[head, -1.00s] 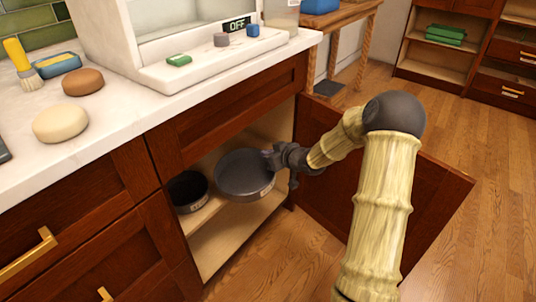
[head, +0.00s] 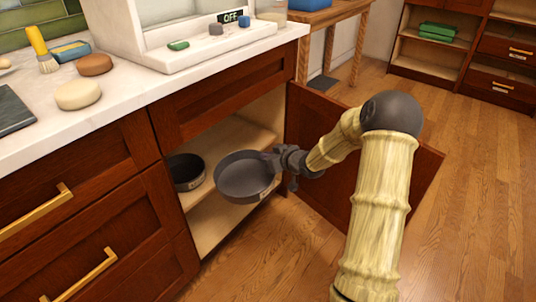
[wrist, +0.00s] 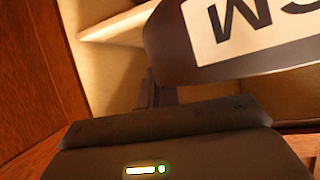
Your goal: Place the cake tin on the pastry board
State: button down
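A round dark grey tin (head: 236,191) is at the mouth of the open cabinet, its open side up. My gripper (head: 272,161) is shut on its right rim. In the wrist view the tin's dark wall (wrist: 170,55) is very close, with a white label of large, partly cut-off letters. The fingertips are largely hidden there. A smaller, darker round tin (head: 187,174) stands on the shelf to the left. A dark flat slab (head: 12,124), perhaps the pastry board, lies on the counter at the left edge, partly out of view.
The cabinet door (head: 330,130) stands open behind my arm. Floor at right is clear.

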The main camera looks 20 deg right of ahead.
aim_at(257, 200)
jog(key=shift+a+f, duration=0.25)
jog(key=shift+f, duration=0.6)
jog(key=s+a+f+m+h, duration=0.2)
jog(key=s+f, duration=0.2)
jog(key=f, duration=0.4)
jog(key=s+a+f+m+t+h, duration=0.1)
jog(key=s+a+f+m+h, duration=0.1)
jog(key=f, duration=0.7)
jog(key=shift+s+a+f+m+h, duration=0.25)
jog(key=shift+s+a+m+h, duration=0.15)
jog(key=shift+s+a+h, duration=0.45)
jog(key=shift+d+y, duration=0.1)
jog(key=shift+y, duration=0.15)
notch_tip(257, 200, up, 7)
jog(key=p, duration=0.7)
jog(key=shift+r, duration=0.15)
